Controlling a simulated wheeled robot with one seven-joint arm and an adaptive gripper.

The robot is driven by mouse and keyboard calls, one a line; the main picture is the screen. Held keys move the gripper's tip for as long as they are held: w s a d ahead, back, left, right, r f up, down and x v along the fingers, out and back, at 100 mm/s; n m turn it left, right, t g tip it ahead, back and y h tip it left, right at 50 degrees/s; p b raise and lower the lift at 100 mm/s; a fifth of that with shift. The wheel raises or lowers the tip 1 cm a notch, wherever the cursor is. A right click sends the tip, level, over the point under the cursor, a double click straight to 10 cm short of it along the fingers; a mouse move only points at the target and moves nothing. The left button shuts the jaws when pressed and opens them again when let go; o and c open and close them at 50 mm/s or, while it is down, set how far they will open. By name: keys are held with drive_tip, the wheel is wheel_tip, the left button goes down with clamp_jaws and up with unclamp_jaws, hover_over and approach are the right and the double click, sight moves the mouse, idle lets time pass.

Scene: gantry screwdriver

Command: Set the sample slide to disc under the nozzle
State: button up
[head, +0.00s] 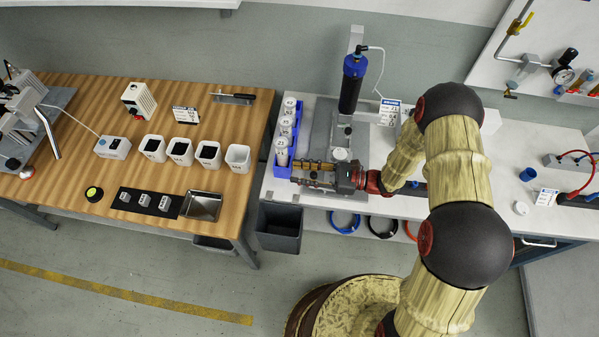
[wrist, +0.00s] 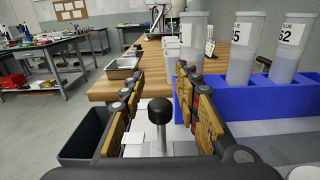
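My gripper (head: 300,172) reaches left over the front of the dispenser station. In the wrist view its two fingers (wrist: 158,105) are apart, one on each side of a black round knob (wrist: 160,110) on a metal post. I see gaps between the knob and both fingers. The knob seems to be the slide's handle; the slide itself is mostly hidden by my gripper. A blue and black dispenser (head: 352,85) stands upright behind, its nozzle end pointing down. A pale round disc (head: 340,154) lies below it, just behind my gripper.
A blue rack (head: 282,160) of labelled white tubes stands close left of the station; it also shows at right in the wrist view (wrist: 240,98). A dark bin (head: 280,226) stands below. A wooden table (head: 130,185) with cups lies left.

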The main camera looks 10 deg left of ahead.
drive_tip(key=shift+a, duration=0.25)
drive_tip(key=shift+c, duration=0.6)
clamp_jaws()
